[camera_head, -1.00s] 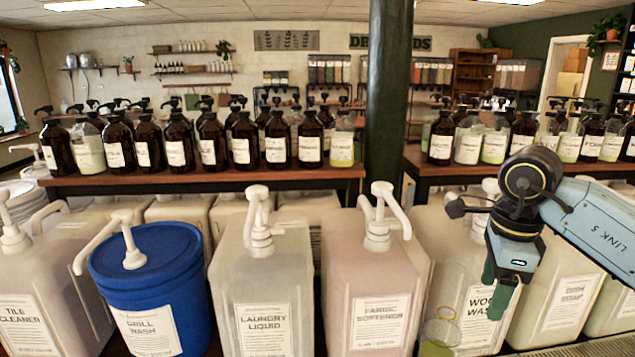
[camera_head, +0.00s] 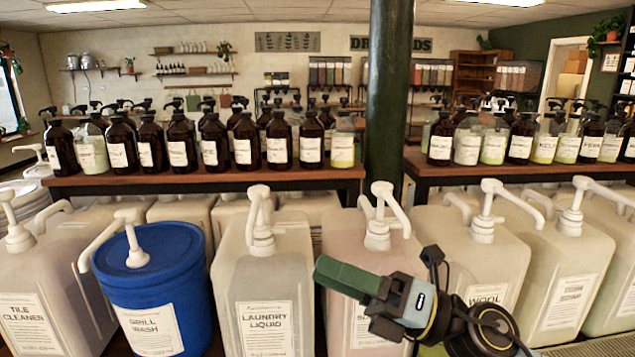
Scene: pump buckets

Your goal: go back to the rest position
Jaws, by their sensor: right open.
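My right gripper (camera_head: 345,277) reaches in from the lower right, its green fingers pointing left. It is open, seen nearly edge-on, and I see nothing held in it. It is in front of the fabric softener jug (camera_head: 345,240) and covers most of that label. The fingertips overlap the right edge of the laundry liquid jug (camera_head: 235,250) in the picture; I cannot tell the gap. The wool wash jug (camera_head: 480,255) stands behind my right wrist, its label partly hidden. My left gripper is not in view.
A blue grill wash bucket (camera_head: 165,285) and a tile cleaner jug (camera_head: 45,270) stand at left, a dish soap jug (camera_head: 560,265) at right. White pumps rise from the containers. Behind, brown bottles line wooden shelves (camera_head: 200,185), split by a green post (camera_head: 388,100).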

